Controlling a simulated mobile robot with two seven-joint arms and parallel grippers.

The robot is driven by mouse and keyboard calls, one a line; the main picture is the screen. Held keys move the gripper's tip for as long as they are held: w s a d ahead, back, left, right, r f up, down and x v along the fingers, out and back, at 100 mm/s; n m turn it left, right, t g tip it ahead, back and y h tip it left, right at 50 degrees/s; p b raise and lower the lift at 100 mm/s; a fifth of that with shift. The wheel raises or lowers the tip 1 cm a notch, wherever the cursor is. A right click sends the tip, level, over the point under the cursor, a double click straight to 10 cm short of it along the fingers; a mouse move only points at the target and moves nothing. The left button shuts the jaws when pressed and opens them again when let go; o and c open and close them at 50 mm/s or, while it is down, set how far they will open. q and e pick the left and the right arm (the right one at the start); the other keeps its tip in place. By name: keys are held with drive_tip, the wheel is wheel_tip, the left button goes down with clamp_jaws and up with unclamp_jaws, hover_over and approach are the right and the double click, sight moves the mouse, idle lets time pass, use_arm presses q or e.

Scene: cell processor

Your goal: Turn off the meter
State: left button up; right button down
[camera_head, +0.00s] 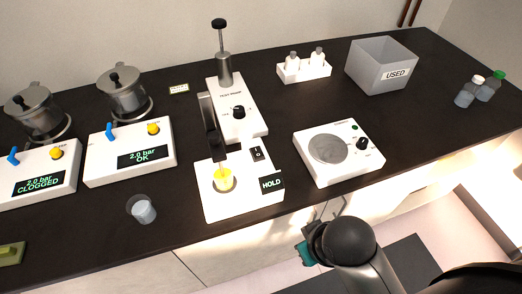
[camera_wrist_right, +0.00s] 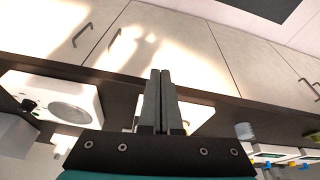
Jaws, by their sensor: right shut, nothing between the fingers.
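A white meter stands at the middle of the dark counter in the head view. Its white base (camera_head: 213,208) has a dark display reading HOLD (camera_head: 271,183), a black rocker switch (camera_head: 257,153) and a yellow-lit well (camera_head: 223,179) under a dark probe. Its rear part carries a black knob (camera_head: 238,112). My right gripper (camera_wrist_right: 159,98) is shut and empty in the wrist view, in front of the counter edge, with part of the white base behind its fingers. In the head view its teal body shows below the counter's front edge, apart from the meter; its fingertips are not clear there. My left gripper is out of view.
A white round-plate device (camera_head: 352,172) with a knob stands to the right of the meter. Two pressure units (camera_head: 105,172) with pots stand left, and a small clear cup (camera_head: 143,211) is near the front edge. A grey USED bin (camera_head: 357,82) and bottles stand back right.

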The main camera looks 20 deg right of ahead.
drive_tip(key=shift+w+a+r+m+t, duration=0.25)
drive_tip(key=shift+w+r+t, duration=1.1)
drive_tip(key=shift+w, duration=1.85)
drive_tip(key=shift+w+a+r+m+t, duration=0.25)
drive_tip(key=shift+w+r+t, duration=1.15)
drive_tip(key=shift+w, duration=1.85)
drive_tip(key=shift+w+a+r+m+t, duration=0.25)
drive_tip(key=shift+w+r+t, duration=1.1)
drive_tip(key=shift+w, duration=1.85)
drive_tip(key=shift+d+f+t, duration=0.1)
drive_tip(key=shift+f+t, duration=0.2)
drive_tip(key=shift+f, duration=0.05)
hover_over(261, 164)
drive_tip(key=w, duration=0.1)
wheel_tip(261, 164, down, 5)
drive_tip(key=shift+w+r+b, duration=0.1)
drive_tip(key=shift+b, duration=0.35)
drive_tip(key=f, duration=0.2)
drive_tip(key=shift+s+f, duration=0.5)
drive_tip(key=shift+f, duration=0.45)
